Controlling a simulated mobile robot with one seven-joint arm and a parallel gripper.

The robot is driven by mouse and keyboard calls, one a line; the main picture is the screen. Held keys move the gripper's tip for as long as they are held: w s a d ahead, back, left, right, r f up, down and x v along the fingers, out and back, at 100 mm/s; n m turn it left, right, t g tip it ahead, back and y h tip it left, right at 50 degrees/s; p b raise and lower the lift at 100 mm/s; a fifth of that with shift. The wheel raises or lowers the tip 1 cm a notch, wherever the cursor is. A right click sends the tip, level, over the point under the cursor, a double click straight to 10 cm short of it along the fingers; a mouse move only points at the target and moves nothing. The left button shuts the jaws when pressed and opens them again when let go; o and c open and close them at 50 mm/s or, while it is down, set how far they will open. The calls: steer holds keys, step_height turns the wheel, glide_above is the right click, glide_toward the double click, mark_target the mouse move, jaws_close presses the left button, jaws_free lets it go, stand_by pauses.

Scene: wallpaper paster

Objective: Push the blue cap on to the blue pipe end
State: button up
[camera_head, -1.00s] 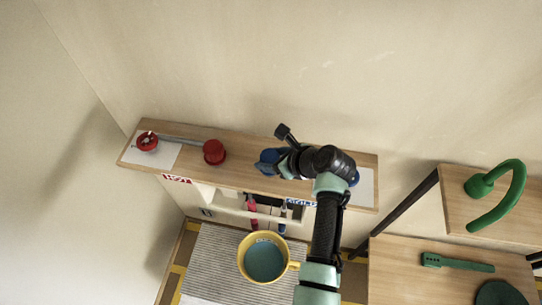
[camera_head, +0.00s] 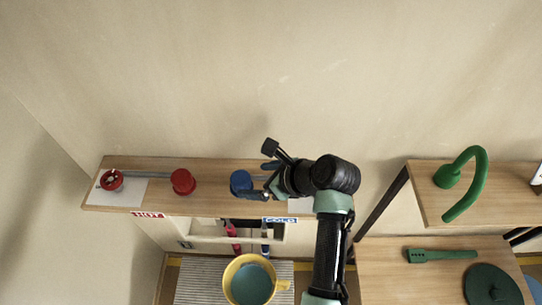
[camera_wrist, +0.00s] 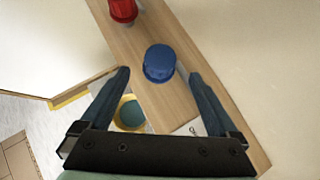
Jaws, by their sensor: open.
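A round blue cap-like piece (camera_head: 240,181) stands on the wooden shelf near its right part. It also shows in the wrist view (camera_wrist: 160,62) as a short blue cylinder with a flat top. My gripper (camera_head: 257,181) is open at the shelf, just right of this piece. In the wrist view, my dark fingers (camera_wrist: 160,76) are spread on either side of the blue piece's near edge, with gaps and no visible contact. No separate blue pipe end can be made out; my arm hides the shelf's right end.
The wooden shelf (camera_head: 150,165) bears a red cap-like piece (camera_head: 182,181), a red round fitting (camera_head: 111,180) and a grey pipe (camera_head: 145,175). A yellow mug (camera_head: 229,283) is below. A green curved pipe (camera_head: 478,184) stands right. The wall is behind.

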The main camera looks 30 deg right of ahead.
steer(key=v, duration=0.5)
steer(key=shift+s+r+b, duration=0.2)
steer(key=shift+b, duration=0.2)
steer(key=w+a+r+n+t+h+b, duration=0.1)
steer(key=w+r+n+t+h+b, duration=0.2)
steer(key=w+r+n, duration=0.45)
steer(key=w+a+r+n+t+h+b, duration=0.1)
steer(key=a+r+n+t, duration=0.25)
steer(key=r+n, duration=0.4)
steer(key=w+a+r+n+t+h+b, duration=0.1)
steer(key=a+r+n+t+b, duration=0.2)
steer(key=r, duration=0.8)
steer(key=s+a+r+n+t, duration=0.4)
steer(key=s+a+r+n, duration=0.2)
steer(key=r, duration=0.3)
steer(key=s+a+r+n+t+y+b, duration=0.1)
steer(key=s+a+r+n+t, duration=0.4)
steer(key=r, duration=0.5)
steer(key=s+a+n, duration=0.1)
steer(key=s+n, duration=0.1)
steer(key=shift+n+y+b, duration=0.3)
